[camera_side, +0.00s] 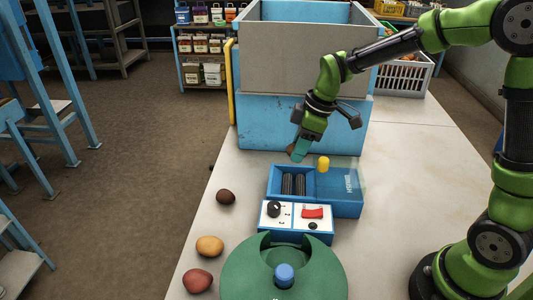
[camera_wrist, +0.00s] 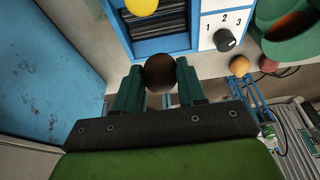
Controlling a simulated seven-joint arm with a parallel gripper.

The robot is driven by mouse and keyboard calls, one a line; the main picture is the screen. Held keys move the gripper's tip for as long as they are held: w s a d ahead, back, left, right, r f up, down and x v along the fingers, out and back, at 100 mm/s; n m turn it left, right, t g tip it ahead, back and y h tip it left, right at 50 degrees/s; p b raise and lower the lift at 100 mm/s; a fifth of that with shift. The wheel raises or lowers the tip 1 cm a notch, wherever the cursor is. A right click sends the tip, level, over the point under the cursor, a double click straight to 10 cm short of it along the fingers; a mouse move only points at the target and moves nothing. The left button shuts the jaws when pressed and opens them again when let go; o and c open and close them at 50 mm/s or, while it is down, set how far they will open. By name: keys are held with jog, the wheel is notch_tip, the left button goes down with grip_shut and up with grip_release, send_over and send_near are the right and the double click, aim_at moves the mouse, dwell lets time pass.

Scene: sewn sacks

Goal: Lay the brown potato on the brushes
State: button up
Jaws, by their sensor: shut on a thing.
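A brown potato (camera_wrist: 160,72) sits between the fingertips of my gripper (camera_wrist: 159,80) in the wrist view. In the side view my gripper (camera_side: 298,150) is shut on it above the back of the blue washer box, and only a small brown bit shows beside the fingers. The dark roller brushes (camera_side: 293,184) lie in the open left part of the box, below my gripper. They also show in the wrist view (camera_wrist: 160,20), beyond the potato.
A dark brown potato (camera_side: 226,197), a yellow one (camera_side: 210,246) and a red one (camera_side: 198,281) lie along the table's left edge. A control panel (camera_side: 297,218) and green hopper (camera_side: 245,275) are in front; a tall blue bin (camera_side: 265,125) is behind.

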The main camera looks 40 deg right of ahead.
aim_at(296, 187)
notch_tip(296, 187, down, 9)
jog(key=shift+f, duration=0.1)
dwell(0.3)
jog(key=shift+f, duration=0.1)
jog(key=o, duration=1)
jog(key=shift+o, duration=0.2)
